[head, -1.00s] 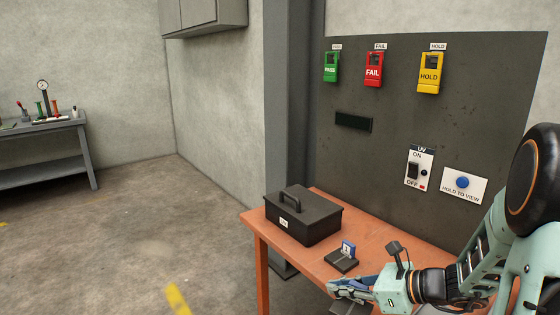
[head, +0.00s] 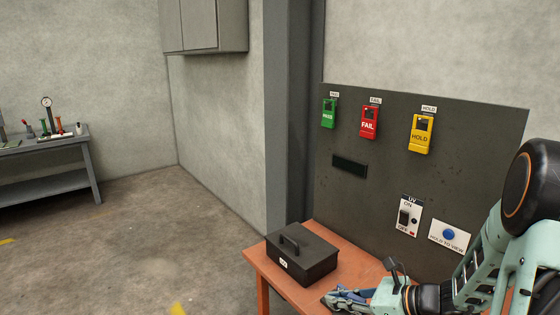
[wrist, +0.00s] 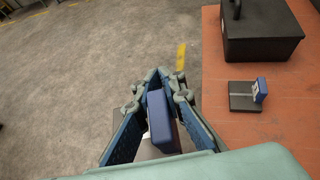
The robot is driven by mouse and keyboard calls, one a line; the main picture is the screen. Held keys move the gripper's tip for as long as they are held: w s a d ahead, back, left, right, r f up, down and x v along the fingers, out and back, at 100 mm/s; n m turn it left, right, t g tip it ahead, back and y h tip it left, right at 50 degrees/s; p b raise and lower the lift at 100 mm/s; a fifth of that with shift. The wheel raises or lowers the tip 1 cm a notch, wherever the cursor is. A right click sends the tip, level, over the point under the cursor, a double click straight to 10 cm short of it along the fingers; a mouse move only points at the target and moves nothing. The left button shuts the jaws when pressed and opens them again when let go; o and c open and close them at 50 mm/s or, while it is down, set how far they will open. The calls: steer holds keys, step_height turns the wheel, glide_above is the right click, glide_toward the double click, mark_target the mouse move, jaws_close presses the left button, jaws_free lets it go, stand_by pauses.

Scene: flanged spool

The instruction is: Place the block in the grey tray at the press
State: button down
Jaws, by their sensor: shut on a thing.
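My gripper (wrist: 160,88) is shut on a blue block (wrist: 160,118), which stands between its two fingers in the wrist view. A small white patch shows beside the block, low and partly hidden by the left finger. In the head view my gripper (head: 332,297) is at the bottom, in front of the black box, and the block cannot be made out there. In the wrist view the fingers are left of the orange table's edge, with floor beyond them. I cannot make out a grey tray or clearly identify a press in these views.
A black box with a handle (head: 302,258) stands on the orange table (head: 262,275). A dark stand with a blue tag (wrist: 245,96) is right of my gripper. A dark panel (head: 380,200) with switches rises behind. A grey bench (head: 45,146) with a gauge is far left, across open floor.

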step_height(320, 180, up, 6)
steer(key=p, duration=0.6)
steer(key=shift+r+p, duration=0.2)
steer(key=shift+p, duration=0.1)
steer(key=shift+a, duration=0.1)
